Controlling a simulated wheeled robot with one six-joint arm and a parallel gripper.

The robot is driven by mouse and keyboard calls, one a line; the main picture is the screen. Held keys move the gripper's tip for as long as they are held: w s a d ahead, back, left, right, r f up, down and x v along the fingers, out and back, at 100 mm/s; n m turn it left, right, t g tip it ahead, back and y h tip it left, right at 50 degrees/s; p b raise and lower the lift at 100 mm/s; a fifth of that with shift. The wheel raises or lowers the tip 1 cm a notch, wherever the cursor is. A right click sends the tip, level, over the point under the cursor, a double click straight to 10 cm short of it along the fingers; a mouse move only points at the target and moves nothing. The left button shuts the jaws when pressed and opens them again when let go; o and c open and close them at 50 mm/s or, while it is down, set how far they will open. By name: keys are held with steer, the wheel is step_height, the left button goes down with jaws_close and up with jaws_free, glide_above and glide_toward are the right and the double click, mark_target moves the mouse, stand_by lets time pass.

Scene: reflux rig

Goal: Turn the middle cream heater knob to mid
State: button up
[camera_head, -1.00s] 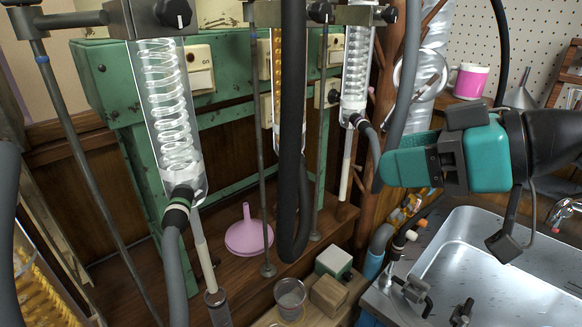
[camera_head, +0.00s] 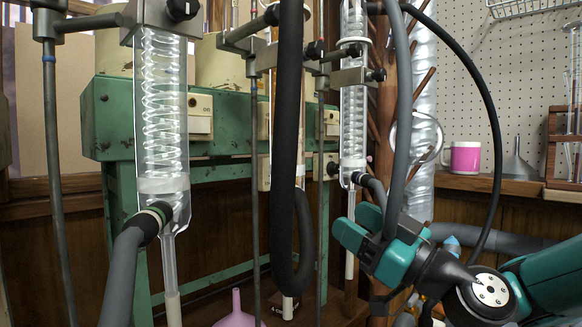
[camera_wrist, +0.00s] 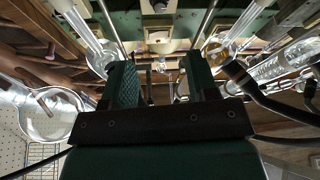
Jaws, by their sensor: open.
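Cream heater boxes are fixed to the green frame (camera_head: 112,118). The left cream box (camera_head: 199,115) shows clearly; another cream box (camera_head: 331,122) is at the right. The middle cream box (camera_head: 262,122) is mostly hidden behind the black hose and glass column, and I cannot make out its knob or setting. My gripper (camera_head: 358,224) is open and empty, in front of the rig, lower than the boxes and right of them. In the wrist view its two green fingers (camera_wrist: 162,82) stand apart, with a cream panel (camera_wrist: 158,36) beyond the gap.
A thick black hose (camera_head: 289,150) hangs before the middle. Glass condensers stand left (camera_head: 163,110) and right (camera_head: 353,110) on metal rods. A grey hose (camera_head: 402,110) passes close by my gripper. A pink funnel (camera_head: 237,312) is low down; a pink mug (camera_head: 465,157) is at the right.

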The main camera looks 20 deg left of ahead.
steer(key=p+x, duration=1.4)
steer(key=p, duration=0.1)
steer(key=shift+a, duration=0.25)
steer(key=shift+w, duration=0.1)
steer(key=c, duration=0.9)
